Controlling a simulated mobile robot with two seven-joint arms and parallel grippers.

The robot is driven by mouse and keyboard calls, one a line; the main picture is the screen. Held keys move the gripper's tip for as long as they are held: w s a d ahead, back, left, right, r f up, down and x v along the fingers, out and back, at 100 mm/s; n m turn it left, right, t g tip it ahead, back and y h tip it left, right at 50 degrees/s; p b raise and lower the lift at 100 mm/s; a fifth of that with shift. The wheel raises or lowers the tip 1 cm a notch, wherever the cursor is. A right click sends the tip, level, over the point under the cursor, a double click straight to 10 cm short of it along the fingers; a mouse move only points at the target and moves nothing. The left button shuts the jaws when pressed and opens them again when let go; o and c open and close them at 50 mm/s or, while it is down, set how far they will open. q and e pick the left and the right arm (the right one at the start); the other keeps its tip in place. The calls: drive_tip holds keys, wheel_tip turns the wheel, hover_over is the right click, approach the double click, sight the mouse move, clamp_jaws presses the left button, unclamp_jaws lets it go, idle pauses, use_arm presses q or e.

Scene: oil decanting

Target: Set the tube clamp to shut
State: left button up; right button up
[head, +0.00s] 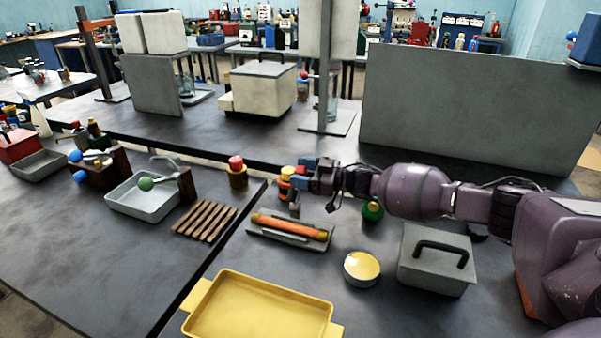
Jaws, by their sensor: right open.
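My right arm comes in from the right, and its open gripper (306,178) points left above the dark table. Small red, yellow and blue parts (287,176) show at its fingertips, partly hidden by them; I cannot tell whether they touch. I cannot make out the tube clamp for sure. On the table behind, a tall grey stand (325,75) carries a clear vessel, with a small red knob (303,77) beside it. Its tubing is too small to tell. My left gripper is not in view.
A yellow tray (262,310), an orange cylinder on a grey holder (289,228), a round yellow-topped tin (362,268) and a grey box with a black handle (437,259) lie in front. A grey panel (475,110) stands behind my arm. A wooden rack (205,220) lies left.

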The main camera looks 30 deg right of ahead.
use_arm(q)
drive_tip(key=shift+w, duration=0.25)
use_arm(e)
drive_tip(key=shift+w+a, duration=0.15)
drive_tip(key=shift+a, duration=0.05)
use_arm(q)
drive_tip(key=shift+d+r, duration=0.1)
use_arm(e)
drive_tip(key=c, duration=1.2)
drive_tip(key=shift+r, duration=0.1)
